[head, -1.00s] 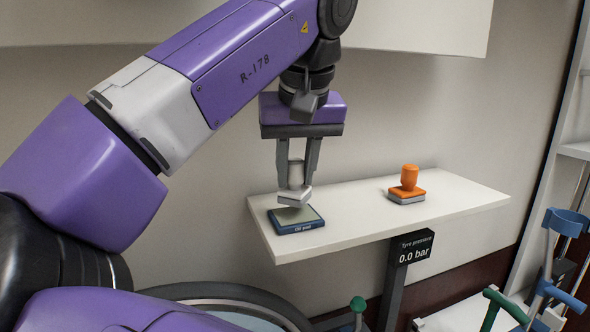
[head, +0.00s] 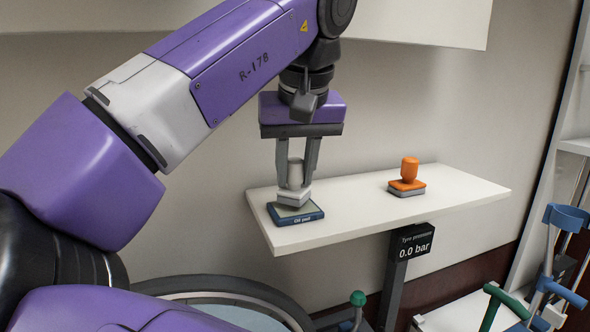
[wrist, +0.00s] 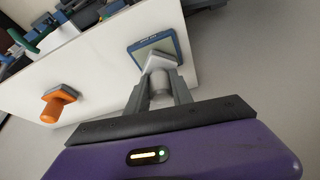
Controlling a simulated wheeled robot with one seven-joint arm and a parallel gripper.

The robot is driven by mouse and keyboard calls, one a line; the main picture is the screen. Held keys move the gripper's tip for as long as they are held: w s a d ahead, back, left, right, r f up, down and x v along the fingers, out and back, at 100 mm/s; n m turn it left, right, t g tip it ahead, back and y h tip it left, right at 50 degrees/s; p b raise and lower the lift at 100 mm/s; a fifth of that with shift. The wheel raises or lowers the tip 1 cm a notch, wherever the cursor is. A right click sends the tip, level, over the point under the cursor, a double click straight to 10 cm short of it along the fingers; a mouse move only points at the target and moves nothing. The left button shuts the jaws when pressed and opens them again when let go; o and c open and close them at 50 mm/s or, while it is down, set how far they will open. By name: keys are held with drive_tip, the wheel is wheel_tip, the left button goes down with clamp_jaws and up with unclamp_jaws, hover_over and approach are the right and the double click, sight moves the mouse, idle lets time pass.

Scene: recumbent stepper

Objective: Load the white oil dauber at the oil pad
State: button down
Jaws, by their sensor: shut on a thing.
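My gripper (head: 296,172) is shut on the white oil dauber (head: 293,196), holding it by its handle with its broad grey-white base facing down. The oil pad (head: 313,216), a dark blue tray with a greenish-grey surface, lies at the left end of the white shelf. The dauber's base is over the pad and looks very close to it or touching; I cannot tell which. In the wrist view, the dauber (wrist: 160,82) sits between my fingers and covers part of the oil pad (wrist: 174,45).
An orange dauber (head: 408,176) with a grey base stands on the white shelf (head: 350,205), right of the pad, with bare shelf between. A "Tyre pressure 0.0 bar" sign (head: 416,243) is below the shelf front. Blue crutches (head: 560,250) stand at the right.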

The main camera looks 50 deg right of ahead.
sight(296, 160)
drive_tip(key=shift+f, duration=0.7)
idle(1.9)
drive_tip(key=shift+r, duration=0.1)
wheel_tip(296, 160, up, 7)
drive_tip(key=p, duration=0.6)
drive_tip(key=shift+p, duration=0.4)
idle(0.6)
